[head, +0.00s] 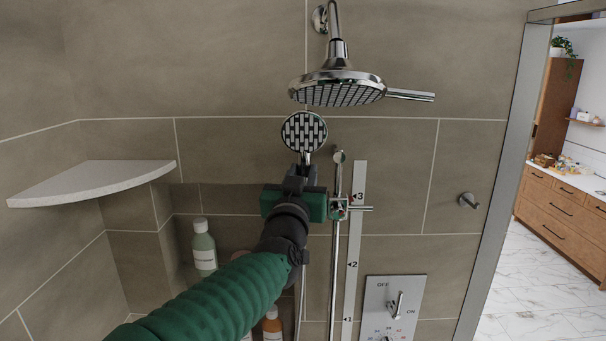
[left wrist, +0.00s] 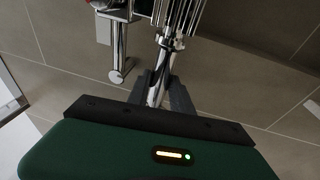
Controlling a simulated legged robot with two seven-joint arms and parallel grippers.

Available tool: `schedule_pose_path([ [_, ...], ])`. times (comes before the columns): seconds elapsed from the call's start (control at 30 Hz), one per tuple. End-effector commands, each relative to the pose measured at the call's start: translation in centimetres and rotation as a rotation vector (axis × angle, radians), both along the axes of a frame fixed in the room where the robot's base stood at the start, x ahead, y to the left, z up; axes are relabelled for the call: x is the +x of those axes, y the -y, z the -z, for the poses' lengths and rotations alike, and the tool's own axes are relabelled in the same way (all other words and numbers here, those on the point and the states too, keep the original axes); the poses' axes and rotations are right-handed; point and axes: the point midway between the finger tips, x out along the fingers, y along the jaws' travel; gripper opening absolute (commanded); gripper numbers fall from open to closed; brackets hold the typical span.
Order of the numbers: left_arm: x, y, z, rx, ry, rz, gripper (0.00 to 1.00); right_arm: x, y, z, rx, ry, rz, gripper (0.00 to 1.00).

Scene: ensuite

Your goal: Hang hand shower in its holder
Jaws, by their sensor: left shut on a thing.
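The hand shower (head: 304,132) has a round chrome head with a dark patterned face, held upright just left of the slide rail. My left gripper (head: 302,174) is shut on its handle. In the left wrist view the chrome handle of the hand shower (left wrist: 158,88) runs up between the dark fingers of my left gripper (left wrist: 162,92). The holder (head: 340,207) is a small bracket on the chrome rail (head: 334,265), close to the right of my gripper; the gripper partly covers that area. The handle and the holder look apart. My right gripper is not in view.
A fixed rain shower head (head: 337,86) hangs above. A numbered strip (head: 354,250) stands beside the rail, with a control panel (head: 393,308) at lower right. A corner shelf (head: 95,182) is at left, and a bottle (head: 204,250) stands in the niche. A hook (head: 468,200) is at right.

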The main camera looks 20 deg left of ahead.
Motion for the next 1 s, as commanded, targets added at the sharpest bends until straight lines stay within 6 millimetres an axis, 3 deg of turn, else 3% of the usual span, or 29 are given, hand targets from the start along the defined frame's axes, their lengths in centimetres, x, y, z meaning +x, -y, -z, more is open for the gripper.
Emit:
schedule_pose_path([
  [0.37,-0.1,0.0,0.2,0.000,0.005,0.000,0.00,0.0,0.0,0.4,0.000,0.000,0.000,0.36],
  [0.4,-0.1,0.0,0.2,0.000,0.005,0.000,0.32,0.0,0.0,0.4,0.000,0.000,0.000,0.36],
  [0.57,-0.1,0.0,0.3,0.000,0.003,0.000,0.52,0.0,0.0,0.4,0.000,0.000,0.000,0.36],
  [0.87,-0.1,0.0,0.6,0.000,-0.001,0.000,0.52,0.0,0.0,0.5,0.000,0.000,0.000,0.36],
  [1.0,-1.7,0.3,1.0,-0.001,0.002,0.002,0.52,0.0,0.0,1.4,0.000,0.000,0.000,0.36],
])
